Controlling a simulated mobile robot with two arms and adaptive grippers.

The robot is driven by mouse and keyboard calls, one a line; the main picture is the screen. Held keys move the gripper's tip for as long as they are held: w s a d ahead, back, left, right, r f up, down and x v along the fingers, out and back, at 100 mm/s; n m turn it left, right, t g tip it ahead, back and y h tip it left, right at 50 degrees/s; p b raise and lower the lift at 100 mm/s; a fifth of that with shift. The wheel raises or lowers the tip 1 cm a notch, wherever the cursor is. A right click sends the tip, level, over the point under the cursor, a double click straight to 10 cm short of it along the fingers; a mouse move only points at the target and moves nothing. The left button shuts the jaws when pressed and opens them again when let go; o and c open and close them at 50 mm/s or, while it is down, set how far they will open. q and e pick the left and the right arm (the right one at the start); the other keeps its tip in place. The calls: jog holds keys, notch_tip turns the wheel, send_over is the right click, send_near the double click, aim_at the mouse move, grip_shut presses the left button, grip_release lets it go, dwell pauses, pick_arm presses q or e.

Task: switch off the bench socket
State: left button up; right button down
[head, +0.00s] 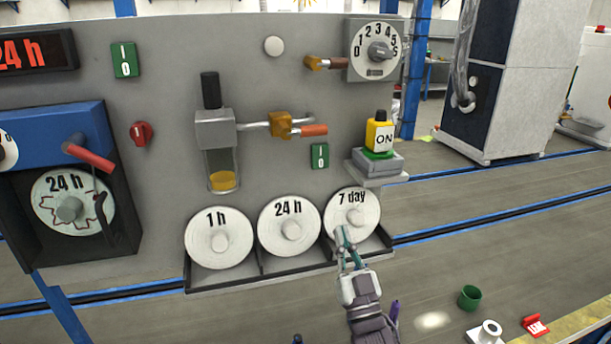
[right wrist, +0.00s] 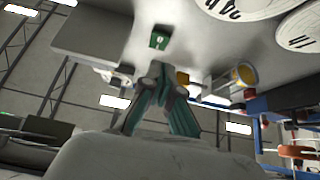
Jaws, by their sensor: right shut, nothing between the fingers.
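Two green rocker switches marked I and O sit on the grey panel. One (head: 319,156) is right of centre, beside the yellow ON piece, and the other (head: 124,60) is at upper left. No label shows which belongs to the bench socket. My right gripper (head: 343,245) is shut and empty, in front of the lower part of the 7 day disc and below the right-hand switch. In the right wrist view a green switch (right wrist: 159,41) shows just beyond the shut fingertips (right wrist: 158,85), apart from them. My left gripper is out of view.
The yellow ON piece (head: 379,133) stands on a grey base. White discs (head: 219,238) fill a low rack. Valve handles (head: 315,130) and a dial (head: 378,51) stick out above. A green cup (head: 470,297) and red tag (head: 535,325) lie lower right.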

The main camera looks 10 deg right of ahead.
jog(key=shift+s+r+t, duration=0.25)
jog(key=shift+r+t, duration=0.05)
jog(key=shift+r, duration=0.8)
jog(key=p, duration=0.4)
send_near(321, 163)
notch_tip(321, 163, up, 4)
jog(key=w, duration=0.3)
jog(key=shift+w+a+p, duration=0.1)
jog(key=shift+w+p, duration=0.3)
jog(key=shift+w+f, duration=0.2)
jog(key=shift+w, duration=0.4)
